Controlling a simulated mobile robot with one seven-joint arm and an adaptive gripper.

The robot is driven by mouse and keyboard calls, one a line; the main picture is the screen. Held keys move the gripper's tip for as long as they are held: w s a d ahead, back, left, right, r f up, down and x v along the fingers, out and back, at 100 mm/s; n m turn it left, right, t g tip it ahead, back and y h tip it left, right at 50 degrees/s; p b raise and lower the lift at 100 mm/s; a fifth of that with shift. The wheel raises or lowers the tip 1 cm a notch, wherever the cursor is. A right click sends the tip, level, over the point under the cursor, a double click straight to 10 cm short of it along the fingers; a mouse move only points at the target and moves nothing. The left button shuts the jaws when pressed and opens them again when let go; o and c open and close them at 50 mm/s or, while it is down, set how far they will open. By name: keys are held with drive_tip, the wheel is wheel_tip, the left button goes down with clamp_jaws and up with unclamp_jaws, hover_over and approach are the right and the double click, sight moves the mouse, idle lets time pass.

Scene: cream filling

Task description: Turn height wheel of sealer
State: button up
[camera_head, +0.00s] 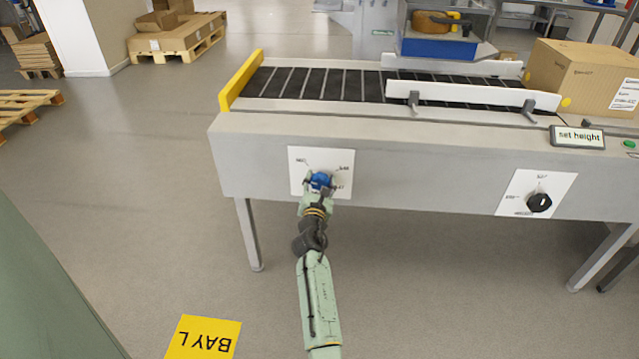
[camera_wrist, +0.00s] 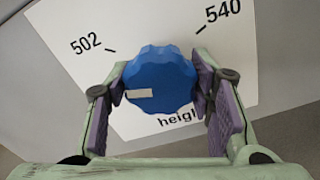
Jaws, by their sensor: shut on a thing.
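The blue height wheel (camera_wrist: 161,78) sits on a white dial plate (camera_wrist: 75,25) with the marks 502 and 540 and part of the word "height". A pale pointer mark (camera_wrist: 139,93) on the wheel lies left of its centre, on the lower half. My gripper (camera_wrist: 163,90) is around the wheel, with one purple pad on its left side and one on its right, shut on it. In the head view the wheel (camera_head: 321,180) shows on the left front panel of the sealer (camera_head: 420,165), partly hidden by my gripper (camera_head: 320,188).
A black knob (camera_head: 539,202) on a second white plate is to the right. A "set height" sign (camera_head: 577,136) and a green button (camera_head: 629,144) are at the sealer's right. A cardboard box (camera_head: 580,80) stands at the conveyor's right end.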

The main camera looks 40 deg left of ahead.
drive_tip(key=m+b, duration=0.2)
drive_tip(key=m, duration=0.3)
drive_tip(key=shift+f, duration=0.1)
drive_tip(key=m+b, duration=0.3)
drive_tip(key=m, duration=0.2)
drive_tip(key=shift+m, duration=0.3)
drive_tip(key=m+b, duration=0.4)
drive_tip(key=m, duration=0.1)
drive_tip(key=m+b, duration=0.3)
drive_tip(key=m, duration=0.2)
drive_tip(key=m+b, duration=0.3)
drive_tip(key=m, duration=0.2)
drive_tip(key=shift+b, duration=0.35)
drive_tip(key=m+b, duration=0.2)
drive_tip(key=m, duration=0.3)
drive_tip(key=m+b, duration=0.3)
drive_tip(key=m, duration=0.2)
drive_tip(key=m+b, duration=0.1)
drive_tip(key=m, duration=0.3)
drive_tip(key=shift+r+m+b, duration=0.2)
drive_tip(key=shift+m+b, duration=0.1)
drive_tip(key=shift+m, duration=0.1)
